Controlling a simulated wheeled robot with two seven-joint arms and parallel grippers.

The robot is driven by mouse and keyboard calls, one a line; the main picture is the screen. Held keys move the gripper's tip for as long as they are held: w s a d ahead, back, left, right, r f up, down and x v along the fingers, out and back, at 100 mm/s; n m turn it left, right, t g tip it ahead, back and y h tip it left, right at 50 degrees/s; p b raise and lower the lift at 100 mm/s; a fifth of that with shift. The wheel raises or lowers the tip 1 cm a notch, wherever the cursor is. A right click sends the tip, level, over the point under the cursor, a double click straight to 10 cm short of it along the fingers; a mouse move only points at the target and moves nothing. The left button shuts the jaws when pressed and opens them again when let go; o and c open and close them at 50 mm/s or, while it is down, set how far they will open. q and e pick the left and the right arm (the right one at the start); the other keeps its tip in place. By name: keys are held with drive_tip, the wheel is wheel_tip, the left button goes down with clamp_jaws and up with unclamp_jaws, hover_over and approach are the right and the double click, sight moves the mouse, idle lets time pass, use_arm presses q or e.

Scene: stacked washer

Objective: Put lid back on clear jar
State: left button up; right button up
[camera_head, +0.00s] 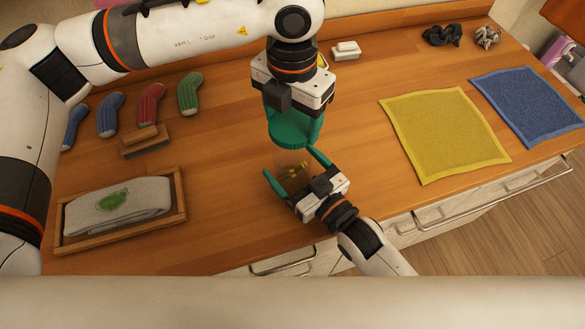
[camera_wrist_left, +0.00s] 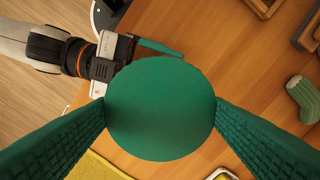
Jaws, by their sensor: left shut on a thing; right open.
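A round green lid (camera_wrist_left: 160,113) is held between the green fingers of my left gripper (camera_head: 295,125), which points down at the middle of the counter. It shows as a flat disc in the left wrist view. In the left wrist view the lid hides the jar.
A yellow cloth (camera_head: 445,130) and a blue cloth (camera_head: 530,102) lie to the right. Several coloured socks (camera_head: 150,102), a brush (camera_head: 145,141) and a wooden tray (camera_head: 178,190) with a folded grey towel lie to the left. A soap dish (camera_head: 346,50) is at the back.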

drive_tip(key=c, duration=1.5)
use_arm(q)
drive_tip(key=shift+f, duration=2.55)
drive_tip(key=shift+f, duration=0.85)
drive_tip(key=shift+f, duration=0.55)
